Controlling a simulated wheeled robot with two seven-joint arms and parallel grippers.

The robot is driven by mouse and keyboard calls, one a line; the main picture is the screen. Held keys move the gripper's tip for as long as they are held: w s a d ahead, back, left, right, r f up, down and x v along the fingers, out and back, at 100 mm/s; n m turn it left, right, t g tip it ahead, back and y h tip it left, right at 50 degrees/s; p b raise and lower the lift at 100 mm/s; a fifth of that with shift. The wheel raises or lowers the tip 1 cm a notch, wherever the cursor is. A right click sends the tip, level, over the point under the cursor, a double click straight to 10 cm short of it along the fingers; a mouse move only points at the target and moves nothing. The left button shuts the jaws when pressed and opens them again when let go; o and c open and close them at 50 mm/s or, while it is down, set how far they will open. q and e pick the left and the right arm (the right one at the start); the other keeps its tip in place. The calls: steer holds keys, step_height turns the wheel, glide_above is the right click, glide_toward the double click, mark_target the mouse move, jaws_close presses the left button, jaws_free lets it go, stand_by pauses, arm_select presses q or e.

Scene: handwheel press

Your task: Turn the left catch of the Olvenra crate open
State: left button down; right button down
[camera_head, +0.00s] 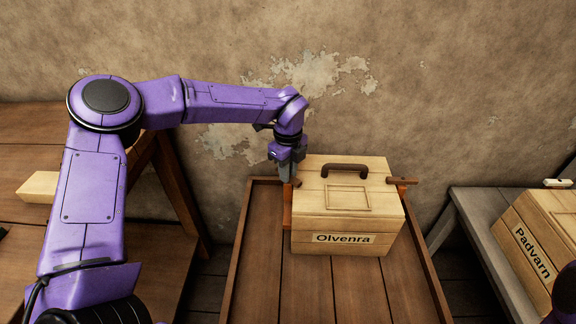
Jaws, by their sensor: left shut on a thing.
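The pale wooden Olvenra crate (302,222) stands on a brown plank table. It has a dark handle on its lid and a label on its front. My left gripper (287,178) points down at the crate's upper left edge and is shut on the left catch (297,182). Only a small brown part of that catch shows; the fingers hide the rest, so I cannot tell its angle. The right catch (402,181) is a brown bar sticking out sideways at the lid's right edge. My right gripper is not in view.
The brown table (262,290) has a raised rim and bare planks in front of the crate. A second crate, labelled Padvarn (514,268), stands on a grey bench (470,222) at the right. A wooden block (38,187) lies on shelving at the left. A rough wall stands behind.

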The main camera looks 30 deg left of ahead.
arm_select(q)
steer(key=m+p, duration=0.1)
steer(key=m, duration=0.1)
steer(key=m+p, duration=0.2)
steer(key=m, duration=0.1)
steer(key=shift+r+m, duration=0.2)
steer(key=shift+m, duration=0.1)
steer(key=shift+f+m+p, duration=0.1)
steer(key=shift+m+p, duration=1.35)
steer(key=shift+m, duration=0.65)
steer(key=c, duration=1)
jaws_free()
steer(key=shift+f, duration=0.1)
steer(key=shift+c, duration=0.2)
step_height(320, 180, up, 11)
steer(key=shift+f, duration=0.2)
